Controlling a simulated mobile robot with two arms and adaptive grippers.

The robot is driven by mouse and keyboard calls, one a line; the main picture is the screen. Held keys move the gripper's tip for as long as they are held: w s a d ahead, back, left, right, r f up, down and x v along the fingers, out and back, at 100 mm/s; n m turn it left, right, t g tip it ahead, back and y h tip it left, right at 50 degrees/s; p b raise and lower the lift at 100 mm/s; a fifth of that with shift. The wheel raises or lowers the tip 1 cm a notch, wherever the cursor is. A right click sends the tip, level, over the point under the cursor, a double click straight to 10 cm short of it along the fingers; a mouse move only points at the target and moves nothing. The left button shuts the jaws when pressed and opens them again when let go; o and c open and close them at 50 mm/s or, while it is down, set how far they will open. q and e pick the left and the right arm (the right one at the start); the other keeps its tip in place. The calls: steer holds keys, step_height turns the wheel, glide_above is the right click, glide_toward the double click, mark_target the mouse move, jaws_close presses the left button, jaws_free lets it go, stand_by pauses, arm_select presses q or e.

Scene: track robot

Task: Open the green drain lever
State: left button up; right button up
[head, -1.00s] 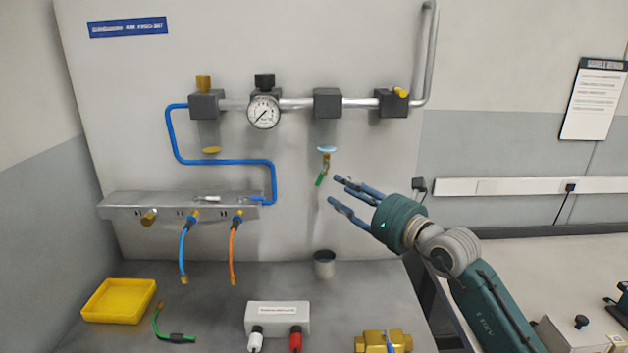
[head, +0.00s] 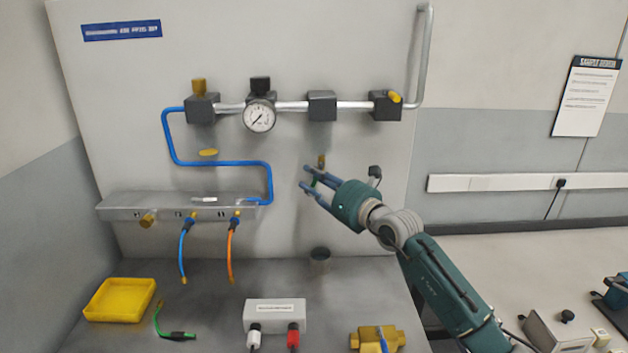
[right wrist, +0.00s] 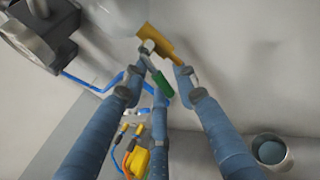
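The green drain lever (right wrist: 162,83) hangs from a brass drain valve (right wrist: 156,42) on the wall panel. In the head view the lever (head: 314,182) shows as a small green bit between my right gripper's fingers, below the brass valve body (head: 321,161). My right gripper (head: 305,181) reaches in from the right with its fingers apart. In the right wrist view its blue fingers (right wrist: 165,72) lie on both sides of the lever, with a third finger behind it. I cannot tell whether any finger touches the lever. My left gripper is not in view.
A grey cup (head: 320,261) stands on the bench below the valve. Above run a pipe with dark blocks and a gauge (head: 259,115). A blue tube (head: 220,162) and a metal manifold (head: 160,210) are to the left. A yellow tray (head: 119,300) lies front left.

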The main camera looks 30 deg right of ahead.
jaws_close()
steer(key=shift+s+d+r+n+g+p, duration=0.2)
steer(key=shift+n+g+p, duration=0.25)
steer(key=shift+p, duration=0.2)
steer(key=shift+d+f+n, duration=0.15)
steer(key=shift+f+n, duration=0.05)
steer(key=shift+n, duration=0.15)
steer(key=shift+f+g, duration=0.2)
steer(key=shift+g, duration=0.15)
steer(key=shift+o, duration=1.7)
jaws_free()
steer(key=shift+s+d, duration=0.1)
steer(key=s+r, duration=0.1)
steer(key=s, duration=1.1)
steer(key=shift+d+r, duration=0.3)
steer(key=shift+d, duration=0.05)
